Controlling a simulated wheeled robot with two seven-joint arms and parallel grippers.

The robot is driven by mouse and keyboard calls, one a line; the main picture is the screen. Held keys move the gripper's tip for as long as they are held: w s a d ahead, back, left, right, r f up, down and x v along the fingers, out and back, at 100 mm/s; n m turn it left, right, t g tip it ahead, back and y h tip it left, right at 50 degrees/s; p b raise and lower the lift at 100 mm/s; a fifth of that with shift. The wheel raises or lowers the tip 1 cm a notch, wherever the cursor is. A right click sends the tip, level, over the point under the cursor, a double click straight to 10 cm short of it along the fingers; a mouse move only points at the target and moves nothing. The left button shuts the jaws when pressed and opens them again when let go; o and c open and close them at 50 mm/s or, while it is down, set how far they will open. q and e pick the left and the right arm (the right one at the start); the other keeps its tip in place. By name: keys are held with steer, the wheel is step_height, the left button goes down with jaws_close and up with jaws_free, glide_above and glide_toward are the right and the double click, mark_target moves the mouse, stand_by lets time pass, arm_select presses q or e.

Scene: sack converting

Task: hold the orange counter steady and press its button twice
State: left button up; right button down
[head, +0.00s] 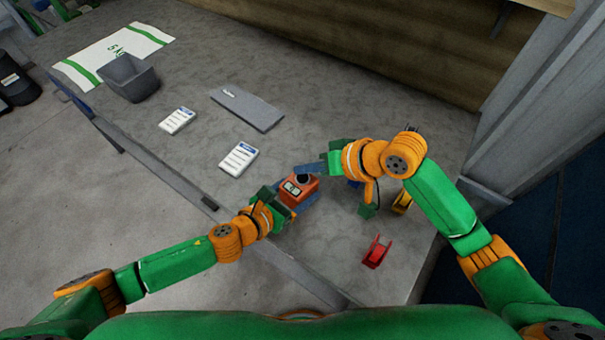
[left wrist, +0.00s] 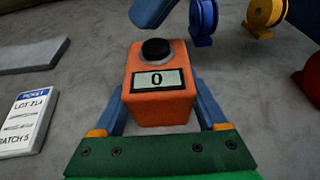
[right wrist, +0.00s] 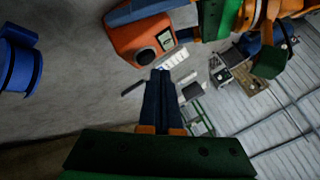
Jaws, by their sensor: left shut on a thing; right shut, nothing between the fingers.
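The orange counter (head: 300,193) stands on the grey table in front of me. In the left wrist view the counter (left wrist: 160,103) has a black round button (left wrist: 156,50) on top, and its display reads 0. My left gripper (head: 285,203) is shut on the counter, with a blue finger on each side of it. My right gripper (head: 306,170) is shut and empty, its blue fingertips beside the button in the head view. In the right wrist view the shut fingers (right wrist: 161,80) point past the counter (right wrist: 143,42); I cannot tell whether they touch the button.
White cards (head: 238,159), a grey slab (head: 247,109) and a grey bin (head: 129,78) lie farther back left.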

mark_target(307, 180)
steer(key=shift+f, duration=0.15)
stand_by(0.6)
steer(key=shift+f, duration=0.3)
steer(key=shift+f, duration=0.5)
stand_by(0.8)
steer(key=shift+r, duration=0.95)
steer(key=shift+r, duration=0.1)
steer(key=shift+r, duration=2.4)
